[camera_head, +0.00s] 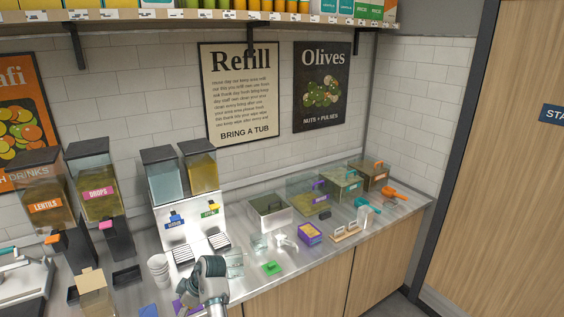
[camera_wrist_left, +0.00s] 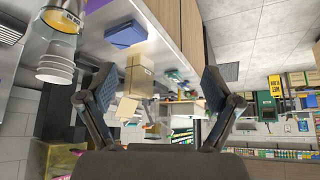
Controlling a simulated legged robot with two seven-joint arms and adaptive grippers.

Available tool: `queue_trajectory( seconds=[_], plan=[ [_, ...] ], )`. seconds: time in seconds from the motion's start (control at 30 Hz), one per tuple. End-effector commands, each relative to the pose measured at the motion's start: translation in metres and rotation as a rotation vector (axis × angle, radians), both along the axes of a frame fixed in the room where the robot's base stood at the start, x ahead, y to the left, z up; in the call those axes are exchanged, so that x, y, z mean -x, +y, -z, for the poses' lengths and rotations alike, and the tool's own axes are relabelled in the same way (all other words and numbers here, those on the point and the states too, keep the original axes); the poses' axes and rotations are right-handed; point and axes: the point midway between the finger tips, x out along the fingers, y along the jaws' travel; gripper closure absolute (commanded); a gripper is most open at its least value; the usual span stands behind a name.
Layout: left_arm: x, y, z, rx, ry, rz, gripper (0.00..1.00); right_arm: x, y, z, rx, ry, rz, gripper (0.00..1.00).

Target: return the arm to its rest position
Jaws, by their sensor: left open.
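My left gripper (camera_wrist_left: 152,88) shows in the left wrist view with its two dark fingers spread wide. Nothing is held between them. A cardboard box (camera_wrist_left: 138,77) shows beyond the gap, apart from the fingers. A grey and teal link of one of my arms stands at the bottom middle of the head view, over the counter (camera_head: 250,292). No gripper fingers can be made out there. My right gripper is not in view.
White stacked cups (camera_head: 158,268) stand left of the arm link. A two-bin dispenser (camera_head: 182,205) is behind them. A green item (camera_head: 272,267) and a purple-and-yellow tub (camera_head: 309,233) lie to the right. The cardboard box also shows in the head view (camera_head: 92,282).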

Motion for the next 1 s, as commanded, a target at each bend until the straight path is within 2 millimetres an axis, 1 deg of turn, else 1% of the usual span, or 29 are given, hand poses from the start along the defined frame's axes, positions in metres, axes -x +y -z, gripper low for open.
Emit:
queue_trajectory(
  seconds=[0.03, 0.1, 0.17, 0.27, 0.37, 0.47, 0.5, 0.57, 0.63, 0.67, 0.7, 0.77, 0.8, 0.87, 0.9, 0.97, 1.0],
  plan=[
    [-0.002, 0.001, 0.010, -0.008, 0.011, 0.029, 0.10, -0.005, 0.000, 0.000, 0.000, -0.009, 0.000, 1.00],
    [-0.007, 0.002, 0.024, -0.015, 0.024, 0.075, 0.10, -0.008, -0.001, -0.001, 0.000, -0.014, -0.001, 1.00],
    [-0.010, 0.002, 0.037, -0.023, 0.037, 0.120, 0.10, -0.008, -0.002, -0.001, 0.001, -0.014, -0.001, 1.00],
    [-0.014, 0.002, 0.063, -0.033, 0.062, 0.201, 0.10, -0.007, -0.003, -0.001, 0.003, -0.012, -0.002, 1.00],
    [-0.017, 0.001, 0.094, -0.044, 0.091, 0.301, 0.10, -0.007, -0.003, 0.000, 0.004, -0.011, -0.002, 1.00],
    [-0.018, -0.001, 0.133, -0.054, 0.125, 0.418, 0.10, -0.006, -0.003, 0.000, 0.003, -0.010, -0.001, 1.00],
    [-0.018, -0.004, 0.151, -0.055, 0.141, 0.470, 0.10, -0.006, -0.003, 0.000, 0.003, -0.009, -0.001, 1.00],
    [-0.015, -0.007, 0.181, -0.056, 0.169, 0.552, 0.10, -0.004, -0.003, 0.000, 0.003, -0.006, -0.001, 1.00],
    [-0.008, -0.012, 0.224, -0.052, 0.205, 0.664, 0.10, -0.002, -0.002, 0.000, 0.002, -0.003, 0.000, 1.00],
    [-0.003, -0.015, 0.245, -0.048, 0.222, 0.719, 0.10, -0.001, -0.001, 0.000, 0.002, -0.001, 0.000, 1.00],
    [0.007, -0.019, 0.275, -0.040, 0.245, 0.792, 0.10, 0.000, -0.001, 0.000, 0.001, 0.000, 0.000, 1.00],
    [0.026, -0.026, 0.322, -0.023, 0.281, 0.909, 0.10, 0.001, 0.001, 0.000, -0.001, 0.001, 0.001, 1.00],
    [0.041, -0.031, 0.352, -0.008, 0.300, 0.983, 0.10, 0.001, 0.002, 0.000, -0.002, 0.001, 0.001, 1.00],
    [0.068, -0.039, 0.394, 0.016, 0.327, 1.086, 0.10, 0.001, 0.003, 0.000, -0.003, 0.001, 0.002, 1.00],
    [0.088, -0.043, 0.421, 0.033, 0.344, 1.150, 0.10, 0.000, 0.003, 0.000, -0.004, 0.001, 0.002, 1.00],
    [0.121, -0.050, 0.459, 0.062, 0.363, 1.242, 0.10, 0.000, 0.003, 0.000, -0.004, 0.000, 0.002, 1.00],
    [0.145, -0.054, 0.483, 0.082, 0.376, 1.296, 0.10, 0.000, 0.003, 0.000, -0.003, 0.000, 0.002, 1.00]
  ],
)
